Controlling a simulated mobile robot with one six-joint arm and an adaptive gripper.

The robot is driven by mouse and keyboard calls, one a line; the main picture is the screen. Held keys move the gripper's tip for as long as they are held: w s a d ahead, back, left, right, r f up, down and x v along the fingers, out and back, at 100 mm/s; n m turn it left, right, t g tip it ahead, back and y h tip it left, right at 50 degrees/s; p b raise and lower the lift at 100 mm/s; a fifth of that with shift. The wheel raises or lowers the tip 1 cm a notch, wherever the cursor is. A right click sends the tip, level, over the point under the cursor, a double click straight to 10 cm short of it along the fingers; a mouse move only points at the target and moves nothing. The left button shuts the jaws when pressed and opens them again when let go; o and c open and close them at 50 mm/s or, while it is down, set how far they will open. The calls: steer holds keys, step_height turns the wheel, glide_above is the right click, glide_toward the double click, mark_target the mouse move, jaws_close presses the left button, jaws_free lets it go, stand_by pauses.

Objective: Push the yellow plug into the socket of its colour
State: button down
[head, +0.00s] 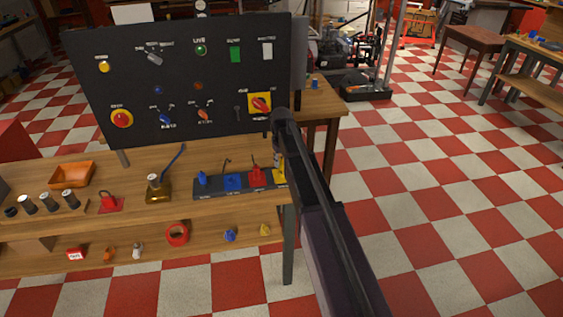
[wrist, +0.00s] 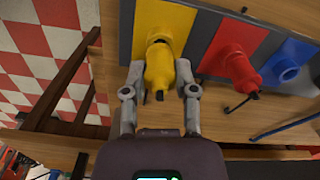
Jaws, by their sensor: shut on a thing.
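The yellow plug (wrist: 159,72) is between the two fingers of my gripper (wrist: 160,66) in the wrist view, and the gripper is shut on it. The yellow socket (wrist: 163,18) is straight beyond the plug in that view, on the dark strip. The plug's front end points at the socket's mouth and overlaps it. I cannot tell how far in it is. In the head view my gripper (head: 277,153) is over the right end of the strip, at the yellow socket (head: 280,176). My arm hides part of it, and the plug is not clear there.
Next to the yellow socket, a red plug (wrist: 238,68) stands in the red socket. Beyond it is a blue socket (wrist: 286,70) with an open mouth. A black control panel (head: 180,85) rises behind the bench.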

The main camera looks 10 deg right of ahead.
mark_target(281, 161)
steer(key=shift+f+b, duration=0.75)
steer(key=shift+f, duration=0.05)
steer(key=shift+c, duration=1.6)
jaws_free()
steer(key=shift+r, duration=0.2)
step_height(281, 161, up, 7)
steer(key=p, duration=0.7)
steer(key=shift+f, duration=0.1)
steer(key=shift+s+a+r+p, duration=0.1)
steer(key=shift+r+p, duration=0.25)
steer(key=shift+p, duration=0.1)
steer(key=s+a, duration=1.5)
steer(key=shift+s+f+b, duration=0.15)
steer(key=shift+f+b, duration=0.15)
